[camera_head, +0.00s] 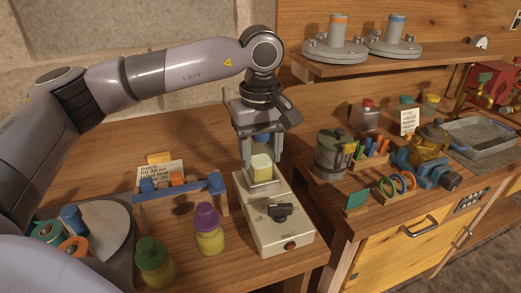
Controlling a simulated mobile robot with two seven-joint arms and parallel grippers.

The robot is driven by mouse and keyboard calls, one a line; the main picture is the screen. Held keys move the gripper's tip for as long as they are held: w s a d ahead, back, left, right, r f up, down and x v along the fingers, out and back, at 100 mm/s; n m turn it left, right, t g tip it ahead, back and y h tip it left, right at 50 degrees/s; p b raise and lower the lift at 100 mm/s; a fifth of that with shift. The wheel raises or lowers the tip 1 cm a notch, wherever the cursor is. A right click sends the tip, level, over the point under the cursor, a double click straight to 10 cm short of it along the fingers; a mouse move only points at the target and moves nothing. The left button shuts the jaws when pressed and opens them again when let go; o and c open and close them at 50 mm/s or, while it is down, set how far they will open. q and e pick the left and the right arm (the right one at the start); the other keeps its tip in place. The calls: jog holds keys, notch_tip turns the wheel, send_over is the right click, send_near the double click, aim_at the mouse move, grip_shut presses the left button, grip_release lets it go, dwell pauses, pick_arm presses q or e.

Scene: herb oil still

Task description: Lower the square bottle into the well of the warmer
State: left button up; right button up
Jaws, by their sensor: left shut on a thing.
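The square bottle (261,168), holding something pale yellow, stands upright at the well of the warmer (268,234). My left gripper (261,158) points down and is shut on the bottle near its blue cap (261,138). The bottle's lower end is at the well's opening, at the back end of the warmer. I cannot tell how deep it sits or whether it touches the bottom. The warmer is a pale box with a black knob (280,211) and an "off" label. My right gripper is not in view.
A purple-capped bottle (208,230) and a green-capped bottle (154,262) stand left of the warmer.

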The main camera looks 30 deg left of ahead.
pick_arm(q)
jog(key=shift+f, duration=0.15)
jog(key=o, duration=1.2)
jog(key=shift+c, duration=0.2)
jog(key=shift+r+p, duration=2.45)
jog(key=shift+r, duration=1.1)
jog(key=shift+s+f, duration=0.1)
